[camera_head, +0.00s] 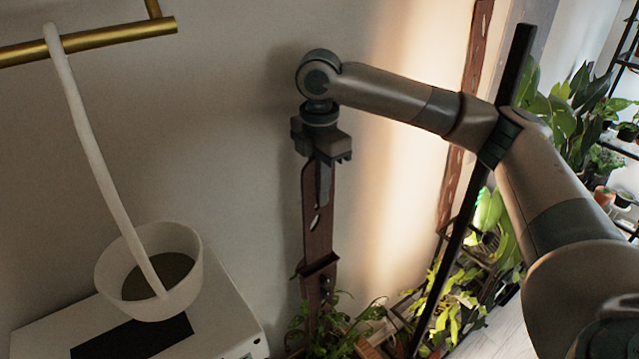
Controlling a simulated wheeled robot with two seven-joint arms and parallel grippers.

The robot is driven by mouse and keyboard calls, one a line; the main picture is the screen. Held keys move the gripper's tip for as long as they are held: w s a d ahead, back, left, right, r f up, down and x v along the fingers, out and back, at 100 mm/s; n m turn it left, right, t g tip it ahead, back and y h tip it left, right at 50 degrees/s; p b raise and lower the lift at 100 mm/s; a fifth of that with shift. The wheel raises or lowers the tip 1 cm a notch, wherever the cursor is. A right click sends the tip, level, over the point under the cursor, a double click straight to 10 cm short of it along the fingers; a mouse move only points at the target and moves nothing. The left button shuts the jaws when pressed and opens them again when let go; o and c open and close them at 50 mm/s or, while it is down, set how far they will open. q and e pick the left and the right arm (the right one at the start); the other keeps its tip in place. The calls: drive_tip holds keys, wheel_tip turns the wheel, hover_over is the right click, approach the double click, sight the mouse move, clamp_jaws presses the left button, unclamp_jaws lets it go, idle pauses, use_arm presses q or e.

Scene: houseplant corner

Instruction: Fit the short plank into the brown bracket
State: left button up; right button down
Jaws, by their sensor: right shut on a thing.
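My right gripper (322,180) points straight down near the wall and is shut on the short plank (317,232). The plank is a narrow reddish-brown strip with dark slots, and it hangs roughly upright. The gripper's fingers cover part of its upper end. The brown bracket (318,266) shows directly below as a small dark collar. The plank's lower end meets the bracket in the picture, but I cannot tell whether it sits inside or just in front. My left gripper is not in view.
A brass rail (110,38) is at the upper left. Leafy plants (340,325) crowd below the bracket, with more plants (580,110) at the right.

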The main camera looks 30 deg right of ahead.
wheel_tip(320, 180, down, 9)
drive_tip(key=shift+f, duration=0.2)
idle(1.4)
drive_tip(key=shift+f, duration=0.1)
idle(0.3)
drive_tip(key=c, duration=1.8)
unclamp_jaws()
drive_tip(key=shift+c, duration=0.2)
drive_tip(key=shift+r+b, duration=2.75)
drive_tip(key=shift+r, duration=5.95)
